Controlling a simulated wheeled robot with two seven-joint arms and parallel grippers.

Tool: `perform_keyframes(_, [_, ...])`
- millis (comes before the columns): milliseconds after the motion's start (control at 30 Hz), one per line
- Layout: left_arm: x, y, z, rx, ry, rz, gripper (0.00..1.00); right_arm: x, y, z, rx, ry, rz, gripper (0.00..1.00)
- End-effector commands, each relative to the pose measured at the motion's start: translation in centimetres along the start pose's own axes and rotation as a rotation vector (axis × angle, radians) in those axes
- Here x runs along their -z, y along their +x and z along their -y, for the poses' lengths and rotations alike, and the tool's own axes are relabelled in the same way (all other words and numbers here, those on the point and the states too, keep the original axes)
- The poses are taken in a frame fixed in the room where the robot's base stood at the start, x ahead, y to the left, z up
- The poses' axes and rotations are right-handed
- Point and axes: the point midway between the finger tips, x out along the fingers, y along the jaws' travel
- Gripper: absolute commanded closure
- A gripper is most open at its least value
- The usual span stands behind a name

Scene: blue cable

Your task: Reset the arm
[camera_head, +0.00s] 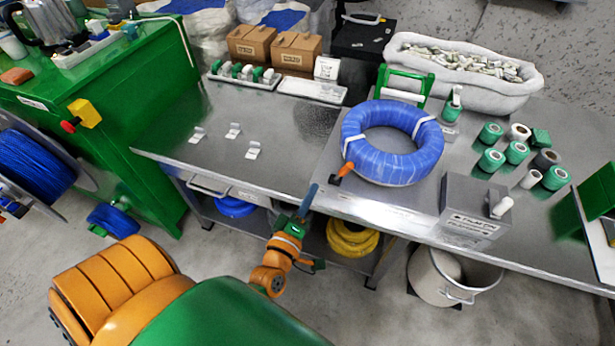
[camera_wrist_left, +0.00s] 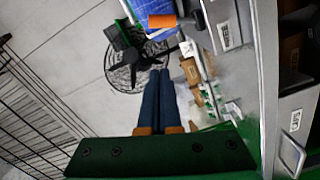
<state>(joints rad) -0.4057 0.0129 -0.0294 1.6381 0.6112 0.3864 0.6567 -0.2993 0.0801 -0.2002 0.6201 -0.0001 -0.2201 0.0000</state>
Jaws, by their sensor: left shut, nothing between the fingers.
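My left arm comes in from the lower left in the head view, orange and green. My left gripper (camera_head: 312,188) is at the front edge of the metal table (camera_head: 270,185), left of the blue cable coil (camera_head: 392,170). Its narrow blue fingers point up and away. In the left wrist view the two dark blue fingers of the left gripper (camera_wrist_left: 160,74) lie side by side, shut and empty. I cannot tell whether the fingers touch the table edge. The coil lies flat on the table with white ties around it. My right gripper is not in view.
Several small white brackets (camera_head: 233,130) sit on the table's left part. Green and white rolls (camera_head: 516,152) and a grey box (camera_head: 471,208) stand at right. A white bucket (camera_head: 447,278) is on the floor. A green cabinet (camera_head: 110,120) stands at left.

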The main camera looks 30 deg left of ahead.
Motion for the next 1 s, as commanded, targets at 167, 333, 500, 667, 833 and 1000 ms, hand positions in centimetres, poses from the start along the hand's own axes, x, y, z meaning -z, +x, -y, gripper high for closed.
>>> perform_keyframes(167, [0.0,-1.1,0.0,0.001,0.0,0.0,1.0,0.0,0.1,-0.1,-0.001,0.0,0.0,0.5])
perform_keyframes(333, [0.0,-1.1,0.0,0.0,0.0,0.0,1.0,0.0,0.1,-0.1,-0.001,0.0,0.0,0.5])
perform_keyframes(500, [0.0,-1.1,0.0,0.0,0.0,0.0,1.0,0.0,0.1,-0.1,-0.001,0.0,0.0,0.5])
perform_keyframes(667, [-1.2,-1.4,1.5,0.039,0.053,0.044,1.0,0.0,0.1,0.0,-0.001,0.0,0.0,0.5])
perform_keyframes(833, [-8.4,-6.3,13.0,0.295,0.472,0.42,1.0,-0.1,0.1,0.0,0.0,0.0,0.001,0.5])
perform_keyframes(1000, [-11.5,-18.1,25.2,0.517,0.951,0.962,1.0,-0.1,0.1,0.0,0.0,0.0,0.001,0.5])
